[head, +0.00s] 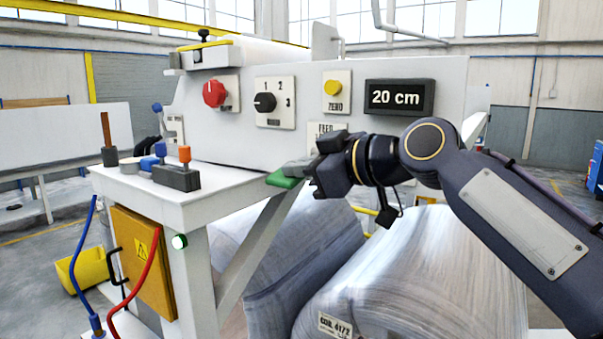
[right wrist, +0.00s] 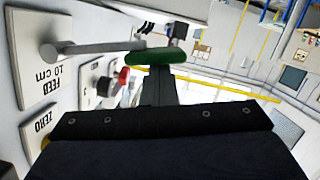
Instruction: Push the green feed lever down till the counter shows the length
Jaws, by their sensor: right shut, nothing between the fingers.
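The green feed lever (head: 284,180) sticks out from the machine front, below the FEED plate (head: 327,128). In the right wrist view its green grip (right wrist: 165,56) sits at the end of a grey rod, just beyond my fingertips. The counter (head: 399,97) reads 20 cm. My right gripper (head: 300,167) is shut and empty, with its fingertips at the green grip, seemingly just above it. It also shows in the right wrist view (right wrist: 164,88). Whether it touches the grip I cannot tell. My left gripper is out of view.
A red knob (head: 214,94), a black selector (head: 265,102) and a yellow ZERO button (head: 332,88) sit on the panel. A white side table (head: 180,208) holds small tools at left. Large wrapped coils (head: 410,275) lie below my right arm.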

